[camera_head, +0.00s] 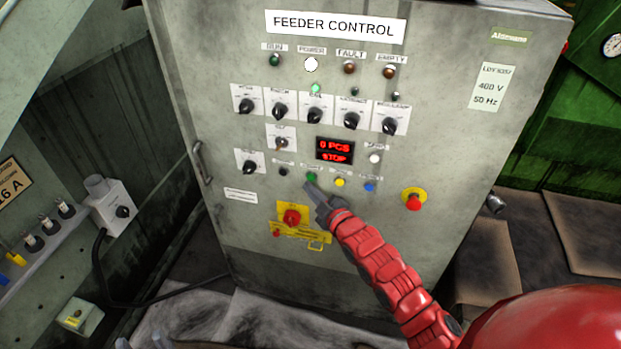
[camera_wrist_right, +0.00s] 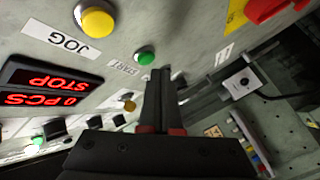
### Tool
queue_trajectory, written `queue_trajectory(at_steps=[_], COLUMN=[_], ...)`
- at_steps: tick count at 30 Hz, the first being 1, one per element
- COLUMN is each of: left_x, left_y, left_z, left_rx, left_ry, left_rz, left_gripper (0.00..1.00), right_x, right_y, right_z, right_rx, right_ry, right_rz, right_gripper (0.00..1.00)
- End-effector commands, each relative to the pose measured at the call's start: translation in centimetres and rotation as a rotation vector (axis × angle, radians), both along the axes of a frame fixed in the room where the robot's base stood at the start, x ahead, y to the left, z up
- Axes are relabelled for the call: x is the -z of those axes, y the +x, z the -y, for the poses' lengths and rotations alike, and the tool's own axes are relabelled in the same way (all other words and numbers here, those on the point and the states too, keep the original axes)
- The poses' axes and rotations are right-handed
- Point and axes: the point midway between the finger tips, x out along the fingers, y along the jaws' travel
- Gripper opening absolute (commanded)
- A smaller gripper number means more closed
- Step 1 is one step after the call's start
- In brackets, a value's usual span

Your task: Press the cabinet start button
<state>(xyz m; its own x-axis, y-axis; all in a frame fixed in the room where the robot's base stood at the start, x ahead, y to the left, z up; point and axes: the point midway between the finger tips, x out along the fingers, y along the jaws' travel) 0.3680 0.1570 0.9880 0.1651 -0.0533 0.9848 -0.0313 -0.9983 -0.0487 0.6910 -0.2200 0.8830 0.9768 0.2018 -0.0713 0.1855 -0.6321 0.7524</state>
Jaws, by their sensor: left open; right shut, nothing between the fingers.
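The grey feeder control cabinet (camera_head: 225,120) fills the middle of the head view. Its green start button (camera_head: 311,176) sits below the red display (camera_head: 334,149), which reads 0 PCS and STOP. In the right wrist view the green button (camera_wrist_right: 145,54) appears upside down beside its label. My right gripper (camera_head: 308,186) is shut and empty, its tips very close to the green button. In the right wrist view its fingers (camera_wrist_right: 160,72) end just beside the button; I cannot tell whether they touch. My left gripper (camera_head: 141,343) is open, only its tips showing at the bottom edge.
A yellow button (camera_head: 340,182), a blue button (camera_head: 369,187) and a black button (camera_head: 283,171) sit near the green one. A red emergency button (camera_head: 413,202) is to the right. A red rotary switch (camera_head: 291,217) on a yellow plate is below.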

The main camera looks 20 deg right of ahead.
Motion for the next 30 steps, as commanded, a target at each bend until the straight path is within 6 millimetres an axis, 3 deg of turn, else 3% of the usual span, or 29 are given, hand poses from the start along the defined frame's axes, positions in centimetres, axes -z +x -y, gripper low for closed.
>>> queue_trajectory(at_steps=[14,30], left_x=[0.1,1.9], left_y=[0.0,0.0], left_z=[0.0,0.0], left_rx=[0.000,0.000], left_ry=[0.000,0.000], left_rz=[0.000,0.000], left_gripper=[0.50,0.50], right_x=[0.0,0.0], right_y=[0.0,0.7], right_z=[0.0,0.5], right_rx=[0.000,0.000], right_ry=[0.000,0.001], right_rz=[0.000,0.000], right_gripper=[0.00,0.00])
